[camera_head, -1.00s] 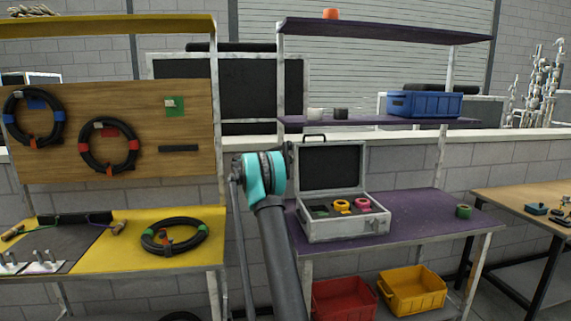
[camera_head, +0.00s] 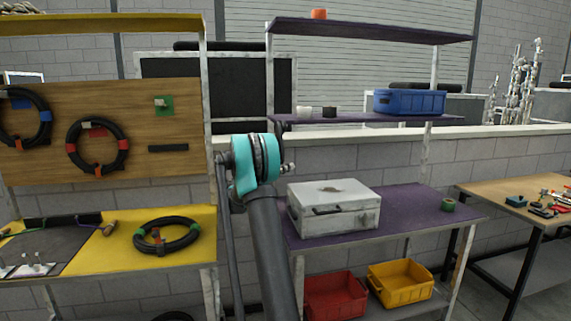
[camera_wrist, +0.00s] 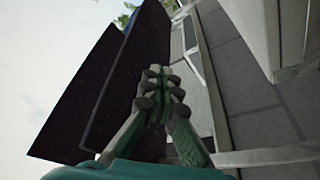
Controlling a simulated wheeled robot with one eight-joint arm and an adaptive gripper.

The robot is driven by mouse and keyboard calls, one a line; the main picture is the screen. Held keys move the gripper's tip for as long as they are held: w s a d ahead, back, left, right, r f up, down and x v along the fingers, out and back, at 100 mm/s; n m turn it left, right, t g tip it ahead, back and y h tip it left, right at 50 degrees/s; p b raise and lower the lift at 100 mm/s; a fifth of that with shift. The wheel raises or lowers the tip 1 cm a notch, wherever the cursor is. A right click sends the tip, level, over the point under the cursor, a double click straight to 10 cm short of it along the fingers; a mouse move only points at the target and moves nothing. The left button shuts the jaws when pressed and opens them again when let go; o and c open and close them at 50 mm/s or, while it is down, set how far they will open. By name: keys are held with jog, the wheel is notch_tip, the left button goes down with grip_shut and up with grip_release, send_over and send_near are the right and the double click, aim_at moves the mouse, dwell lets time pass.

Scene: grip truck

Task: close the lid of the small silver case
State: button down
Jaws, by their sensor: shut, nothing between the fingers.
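The small silver case (camera_head: 333,212) sits on the purple bench top, and its lid (camera_head: 335,190) is down. The handle shows on the side facing me; what lies inside is hidden by the lid. My gripper (camera_wrist: 160,72) shows in the wrist view with its fingers together and nothing between them. In the head view only my arm with its teal joint shows, to the left of the case. The case does not clearly show in the wrist view, so I cannot tell how far my gripper is from it.
A purple shelf above holds a blue crate (camera_head: 409,101). Red (camera_head: 335,297) and yellow (camera_head: 401,283) bins stand below. A yellow bench (camera_head: 190,254) is at left.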

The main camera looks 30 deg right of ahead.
jog(key=s+a+f+m+g, duration=0.2)
jog(key=s+f+m+g, duration=0.2)
jog(key=s+f+m, duration=0.4)
jog(key=shift+f+m+h, duration=0.3)
jog(key=shift+f+m, duration=0.7)
jog(key=shift+f, duration=0.1)
jog(key=shift+s+g, duration=0.1)
jog(key=shift+g, duration=0.2)
notch_tip(320, 180, up, 4)
jog(key=v, duration=0.9)
jog(key=shift+w+a, duration=0.2)
jog(key=shift+a, duration=0.2)
